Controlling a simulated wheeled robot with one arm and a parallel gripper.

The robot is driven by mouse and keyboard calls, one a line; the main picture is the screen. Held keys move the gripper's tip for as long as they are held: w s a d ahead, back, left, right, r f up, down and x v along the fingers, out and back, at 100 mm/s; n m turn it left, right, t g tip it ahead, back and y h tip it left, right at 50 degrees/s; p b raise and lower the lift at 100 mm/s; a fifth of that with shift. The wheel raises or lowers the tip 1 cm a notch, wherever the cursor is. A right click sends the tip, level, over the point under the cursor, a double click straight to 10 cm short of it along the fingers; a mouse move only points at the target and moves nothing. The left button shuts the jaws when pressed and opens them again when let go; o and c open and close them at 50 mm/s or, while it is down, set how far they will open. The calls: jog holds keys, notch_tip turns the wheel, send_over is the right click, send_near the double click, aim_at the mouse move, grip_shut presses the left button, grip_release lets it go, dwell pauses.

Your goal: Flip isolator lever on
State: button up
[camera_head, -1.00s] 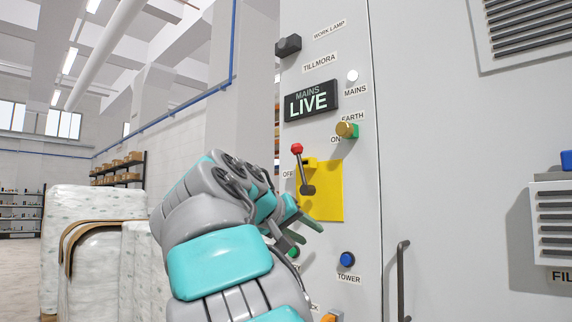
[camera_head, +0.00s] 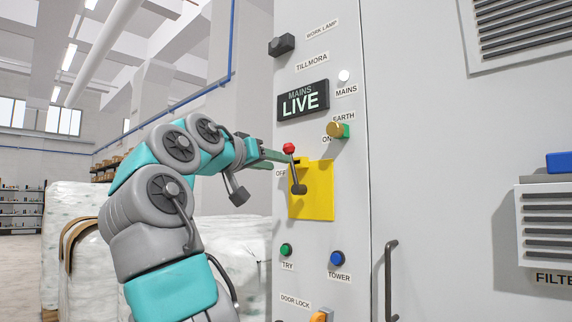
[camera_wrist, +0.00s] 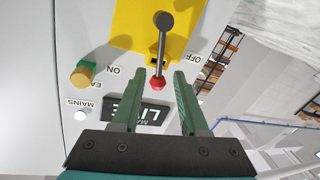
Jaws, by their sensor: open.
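The isolator lever (camera_head: 293,170) has a dark shaft and a red ball knob (camera_head: 289,148). It stands nearly upright, leaning slightly left, on a yellow plate (camera_head: 318,195) between the OFF label and the ON label. My gripper (camera_head: 283,157) is open at the lever's left side, its green fingertips close to the knob. In the wrist view, which is upside down, the knob (camera_wrist: 157,84) shows between the two fingers of my gripper (camera_wrist: 167,74), nearer the left one. I cannot tell whether a finger touches it.
A lit MAINS LIVE sign (camera_head: 302,101) sits above the lever. A brass earth knob (camera_head: 334,130) is at upper right. Green TRY (camera_head: 286,250) and blue TOWER (camera_head: 336,258) buttons are below. A door handle (camera_head: 391,280) sticks out at right. White wrapped bales (camera_head: 75,215) stand at left.

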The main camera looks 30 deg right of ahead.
aim_at(291, 165)
jog(key=p+x, duration=0.1)
jog(key=x, duration=0.4)
jog(key=shift+w+d, duration=0.15)
jog(key=shift+d, duration=0.15)
grip_shut()
dwell(1.1)
